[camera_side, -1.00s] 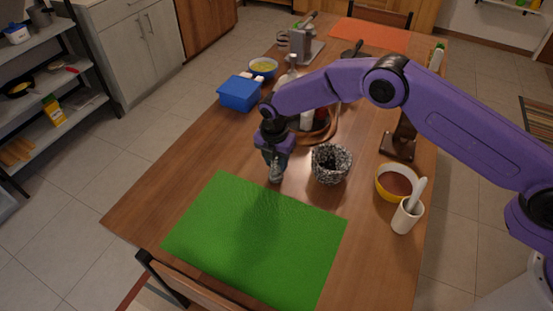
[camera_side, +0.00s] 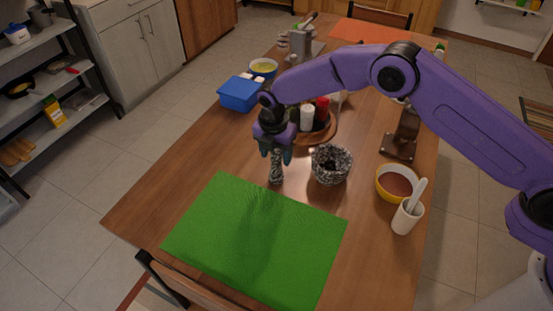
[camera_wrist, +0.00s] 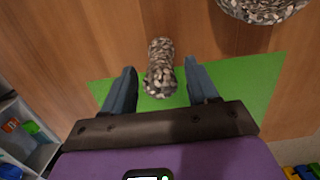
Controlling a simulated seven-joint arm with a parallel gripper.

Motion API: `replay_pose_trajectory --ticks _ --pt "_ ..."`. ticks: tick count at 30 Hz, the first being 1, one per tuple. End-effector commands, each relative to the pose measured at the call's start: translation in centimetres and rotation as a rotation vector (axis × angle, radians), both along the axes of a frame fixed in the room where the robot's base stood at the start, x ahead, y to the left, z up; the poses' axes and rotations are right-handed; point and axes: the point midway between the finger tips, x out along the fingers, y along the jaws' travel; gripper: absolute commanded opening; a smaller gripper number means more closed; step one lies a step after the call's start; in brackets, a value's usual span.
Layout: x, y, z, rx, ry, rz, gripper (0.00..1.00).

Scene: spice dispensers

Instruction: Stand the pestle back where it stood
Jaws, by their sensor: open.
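The pestle (camera_side: 276,171), speckled grey stone, stands upright on the bare wood just beyond the far edge of the green mat. It also shows in the wrist view (camera_wrist: 160,68), seen from above between the fingers and apart from both. The matching speckled mortar (camera_side: 331,166) stands to its right on the table, and part of its rim shows at the top of the wrist view (camera_wrist: 262,10). My gripper (camera_side: 275,154) is open and empty, pointing down over the pestle's upper part. In the wrist view my gripper (camera_wrist: 159,74) has one finger on each side of the pestle.
The green mat (camera_side: 250,240) lies bare in front. A yellow bowl (camera_side: 396,184) and a white mortar with a white pestle (camera_side: 408,214) stand at right. Behind are a round wooden tray (camera_side: 329,134) with shakers and a blue box (camera_side: 239,94). The left table side is clear.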

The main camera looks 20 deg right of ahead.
Motion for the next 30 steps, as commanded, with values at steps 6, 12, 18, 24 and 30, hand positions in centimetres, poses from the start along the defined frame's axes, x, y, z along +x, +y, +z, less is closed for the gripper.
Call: replay_pose_trajectory --ticks 6,12,18,24,30 --pt "-0.2 0.4 4.7 0.003 -0.003 -0.001 0.59" --pt "-0.5 0.6 7.4 0.001 -0.001 0.000 0.59" --pt "-0.6 0.6 8.4 0.001 0.001 0.000 0.59" --pt "-0.6 0.6 8.5 0.000 0.001 -0.001 0.59" --pt "-1.6 0.2 10.0 0.010 -0.003 -0.052 0.59"
